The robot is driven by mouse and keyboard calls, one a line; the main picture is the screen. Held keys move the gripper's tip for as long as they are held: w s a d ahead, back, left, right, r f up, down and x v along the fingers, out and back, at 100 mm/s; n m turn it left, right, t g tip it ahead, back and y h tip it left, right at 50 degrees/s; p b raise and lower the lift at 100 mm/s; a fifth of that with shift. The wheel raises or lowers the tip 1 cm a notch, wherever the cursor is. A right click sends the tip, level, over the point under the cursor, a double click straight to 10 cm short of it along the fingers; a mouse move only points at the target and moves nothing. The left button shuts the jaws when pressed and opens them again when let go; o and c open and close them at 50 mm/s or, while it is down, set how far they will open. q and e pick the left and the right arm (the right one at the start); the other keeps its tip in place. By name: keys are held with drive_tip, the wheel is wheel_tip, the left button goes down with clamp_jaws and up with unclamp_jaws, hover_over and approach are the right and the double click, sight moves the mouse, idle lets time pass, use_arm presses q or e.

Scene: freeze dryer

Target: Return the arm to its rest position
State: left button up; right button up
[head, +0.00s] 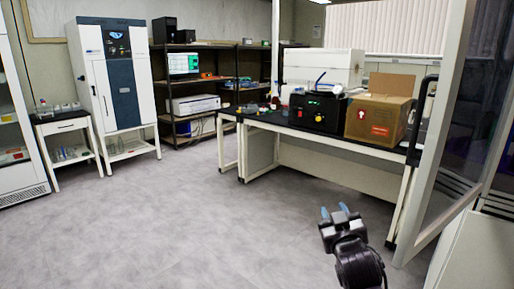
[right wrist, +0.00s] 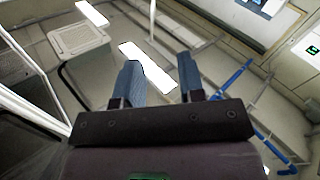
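My right gripper (head: 339,212) shows low in the head view, right of centre, above the grey floor and in front of the workbench. Its two blue fingertips stand apart with nothing between them. In the right wrist view the same gripper (right wrist: 160,82) has its fingers spread, with a clear gap that shows ceiling lights and upper walls, so the wrist camera faces upward. The gripper touches nothing. My left gripper is not in either view.
A workbench (head: 340,144) carries a black device (head: 318,112) and a cardboard box (head: 378,110). A glass door (head: 450,130) with a white frame stands close on the right. The freeze dryer (head: 117,75) and a small side table (head: 66,126) are at the back left. The floor (head: 190,220) is clear.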

drive_tip(key=s+d+f+g+p, duration=0.1)
drive_tip(key=s+d+f+g, duration=0.1)
drive_tip(key=s+f, duration=0.7)
drive_tip(key=s+d+f+m+g+p, duration=0.1)
drive_tip(key=s+d+f+g, duration=0.2)
drive_tip(key=s+f, duration=0.6)
drive_tip(key=s+d+f+m+g+p, duration=0.1)
drive_tip(key=s+f, duration=0.8)
drive_tip(key=s, duration=1.1)
drive_tip(key=d+g, duration=0.1)
drive_tip(key=d, duration=0.1)
drive_tip(key=shift+d+f+g, duration=0.35)
drive_tip(key=shift+g, duration=0.05)
drive_tip(key=shift+s, duration=0.1)
drive_tip(key=shift+s+d, duration=0.1)
